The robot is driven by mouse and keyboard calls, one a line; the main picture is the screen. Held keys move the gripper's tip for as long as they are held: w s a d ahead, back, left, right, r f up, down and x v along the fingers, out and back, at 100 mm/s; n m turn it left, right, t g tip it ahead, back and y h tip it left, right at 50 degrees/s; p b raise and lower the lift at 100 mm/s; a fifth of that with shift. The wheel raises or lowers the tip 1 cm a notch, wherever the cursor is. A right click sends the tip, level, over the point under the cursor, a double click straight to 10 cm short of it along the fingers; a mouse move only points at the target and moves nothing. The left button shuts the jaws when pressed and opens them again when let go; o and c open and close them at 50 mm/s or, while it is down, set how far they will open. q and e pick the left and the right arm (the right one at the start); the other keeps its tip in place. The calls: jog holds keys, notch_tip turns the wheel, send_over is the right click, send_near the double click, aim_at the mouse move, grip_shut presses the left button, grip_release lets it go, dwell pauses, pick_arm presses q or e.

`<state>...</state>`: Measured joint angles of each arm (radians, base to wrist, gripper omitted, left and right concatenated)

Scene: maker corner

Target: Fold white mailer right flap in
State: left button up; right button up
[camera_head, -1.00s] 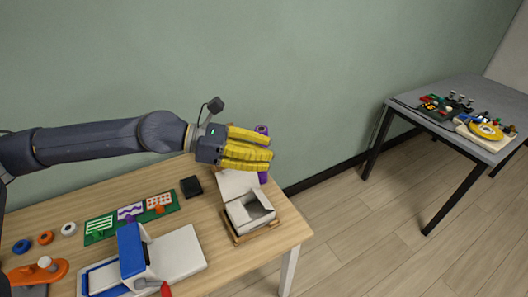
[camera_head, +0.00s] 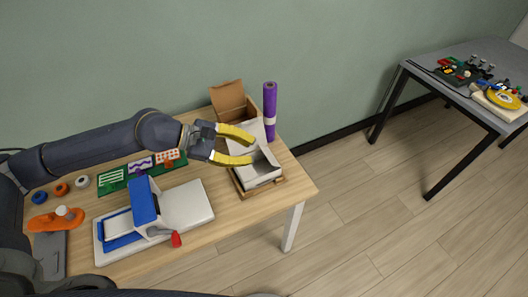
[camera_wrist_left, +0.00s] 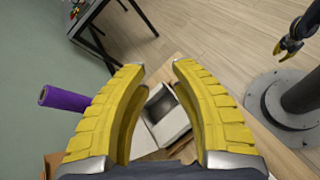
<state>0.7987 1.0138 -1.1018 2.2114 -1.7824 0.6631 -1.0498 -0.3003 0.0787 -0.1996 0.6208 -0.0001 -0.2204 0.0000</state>
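The white mailer (camera_head: 262,172) sits open on a wooden base near the table's right end, its lid (camera_head: 254,131) raised at the back. It also shows in the left wrist view (camera_wrist_left: 168,122), between and beyond the fingers. I cannot make out the right flap clearly. My left gripper (camera_head: 255,150) is open and empty, its yellow fingers spread over the mailer's left and back side; they hide part of it. Contact cannot be told. My right gripper (camera_wrist_left: 290,48) shows small at the upper right of the left wrist view, away from the mailer; its opening is unclear.
A purple roll (camera_head: 270,107) stands behind the mailer, beside an open brown box (camera_head: 228,91). A blue and white press (camera_head: 146,206) with a red-ended handle is on the left. A grey side table (camera_head: 418,73) stands apart at right.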

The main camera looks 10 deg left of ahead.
pick_arm(q)
jog(key=w+a+f+m+t+y, duration=0.2)
jog(key=w+a+m+y, duration=0.2)
jog(key=a+m, duration=0.3)
jog(key=m, duration=0.2)
send_near(264, 152)
jog(key=x, duration=1)
jog(key=shift+s, duration=0.1)
grip_shut()
